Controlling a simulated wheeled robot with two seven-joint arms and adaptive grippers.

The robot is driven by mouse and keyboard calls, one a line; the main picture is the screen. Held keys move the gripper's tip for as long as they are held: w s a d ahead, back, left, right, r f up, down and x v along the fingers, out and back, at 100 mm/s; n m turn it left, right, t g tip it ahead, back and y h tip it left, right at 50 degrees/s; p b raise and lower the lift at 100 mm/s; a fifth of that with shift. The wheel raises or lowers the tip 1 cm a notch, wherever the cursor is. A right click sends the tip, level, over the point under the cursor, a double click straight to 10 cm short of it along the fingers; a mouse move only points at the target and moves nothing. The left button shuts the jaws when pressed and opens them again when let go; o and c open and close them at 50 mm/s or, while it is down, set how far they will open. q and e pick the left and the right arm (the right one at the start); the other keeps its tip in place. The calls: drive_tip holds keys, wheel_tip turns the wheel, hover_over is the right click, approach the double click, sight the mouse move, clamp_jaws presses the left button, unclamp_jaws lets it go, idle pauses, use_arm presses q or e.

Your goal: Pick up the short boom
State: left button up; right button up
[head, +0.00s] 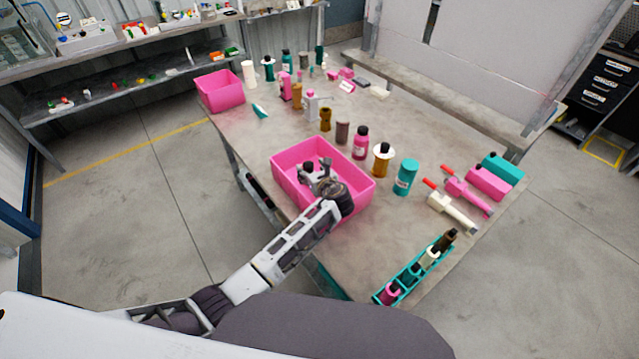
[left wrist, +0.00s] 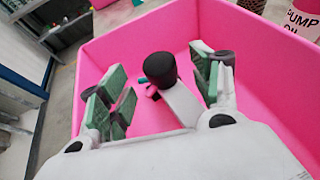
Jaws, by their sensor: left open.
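My left gripper (head: 318,172) is inside the large pink bin (head: 365,197) on the table, with its fingers pointing down into it. In the left wrist view its two green-padded fingers (left wrist: 166,88) are spread wide apart. Between them is a white bar-like piece with a thick black round end (left wrist: 162,70); it may be the short boom, but I cannot tell for sure. A small dark, pink and teal bit shows beside it. The pads do not appear to touch the piece. The gripper hides the bin's contents in the head view. My right gripper is not in view.
A teal can (head: 405,178), a yellow-and-white container (head: 382,160) and a pink bottle (head: 361,142) stand close behind the bin. A teal rack (head: 405,283) with bottles is near the front edge. A smaller pink bin (head: 220,92) sits at the far left corner.

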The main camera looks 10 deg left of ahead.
sight(310, 169)
use_arm(q)
drive_tip(key=shift+x, duration=1.95)
drive_tip(key=shift+s+f, duration=0.1)
drive_tip(key=shift+c, duration=0.4)
drive_tip(key=c, duration=1.3)
drive_tip(key=shift+r, duration=5.05)
